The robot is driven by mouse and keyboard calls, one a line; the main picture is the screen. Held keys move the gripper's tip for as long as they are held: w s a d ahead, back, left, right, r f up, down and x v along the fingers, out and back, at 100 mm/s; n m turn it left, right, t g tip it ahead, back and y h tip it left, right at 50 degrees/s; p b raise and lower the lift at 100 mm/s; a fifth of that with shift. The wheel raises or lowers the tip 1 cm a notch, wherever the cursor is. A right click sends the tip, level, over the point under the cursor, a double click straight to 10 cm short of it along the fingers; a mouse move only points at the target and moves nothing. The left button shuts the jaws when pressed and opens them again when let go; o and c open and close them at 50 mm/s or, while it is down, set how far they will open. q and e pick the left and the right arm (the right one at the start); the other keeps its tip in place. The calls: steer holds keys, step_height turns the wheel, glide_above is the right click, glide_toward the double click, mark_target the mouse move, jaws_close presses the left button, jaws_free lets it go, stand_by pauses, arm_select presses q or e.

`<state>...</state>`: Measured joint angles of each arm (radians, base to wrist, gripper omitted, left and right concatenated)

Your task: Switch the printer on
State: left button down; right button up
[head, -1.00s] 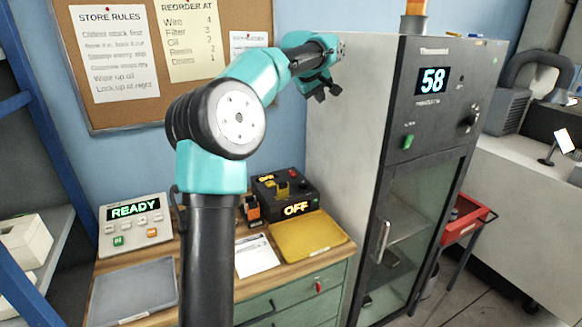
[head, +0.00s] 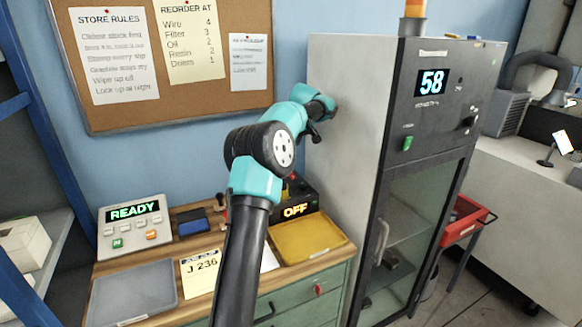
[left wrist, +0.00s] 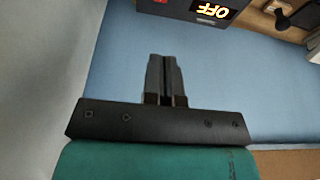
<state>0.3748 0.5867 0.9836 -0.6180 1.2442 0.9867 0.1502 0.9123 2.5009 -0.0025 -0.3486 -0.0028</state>
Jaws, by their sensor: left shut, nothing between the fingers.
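A black device (head: 308,190) with a lit OFF display (head: 296,210) and a red knob sits at the back of the bench. My left arm hides its left part. It also shows upside down at the top of the left wrist view (left wrist: 178,9). A grey device (head: 135,228) with a READY display and several buttons stands at the bench's left. I cannot tell for certain which one is the printer. My left gripper (head: 315,137) is above the black device, near the cabinet's side, touching nothing I can see. Its fingers (left wrist: 163,62) are shut and empty. My right gripper is not in view.
A tall grey cabinet (head: 347,120) showing 58 stands right of the bench. A yellow tray (head: 300,240), a grey tray (head: 130,295), a J 236 card (head: 201,274) and a blue box (head: 194,224) lie on the bench. A pinboard (head: 170,105) hangs behind.

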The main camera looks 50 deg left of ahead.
arm_select(q)
steer(key=shift+f, duration=0.1)
steer(key=x, duration=1.3)
steer(key=shift+s+d+f, duration=0.1)
steer(key=shift+d+f, duration=0.15)
steer(key=shift+f, duration=0.25)
